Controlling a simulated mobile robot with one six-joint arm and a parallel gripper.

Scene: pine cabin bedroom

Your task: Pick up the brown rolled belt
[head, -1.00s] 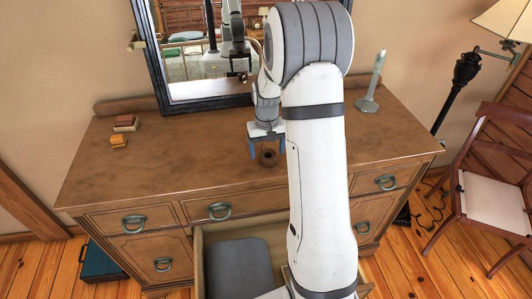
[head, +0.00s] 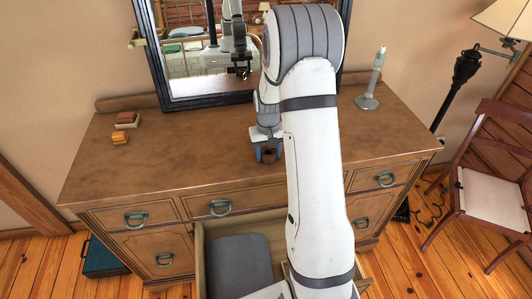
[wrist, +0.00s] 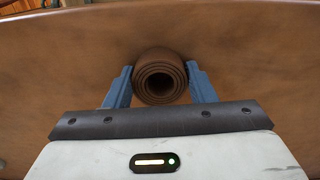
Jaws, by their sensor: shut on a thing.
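The brown rolled belt (wrist: 160,76) is a tight spiral coil seen end-on in the wrist view, between two blue fingers. My gripper (wrist: 160,88) is shut on it, with one finger against each side. In the head view my gripper (head: 267,154) is low over the dresser top, and the belt (head: 269,155) shows as a small dark piece between the fingers. I cannot tell whether the belt still touches the dresser top.
The wooden dresser (head: 170,165) has an open drawer (head: 275,225) below my arm. A candlestick (head: 368,100) stands at the right, small blocks (head: 126,118) lie at the left, and a mirror (head: 200,95) stands behind. A chair (head: 490,195) and lamp (head: 465,72) are at the right.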

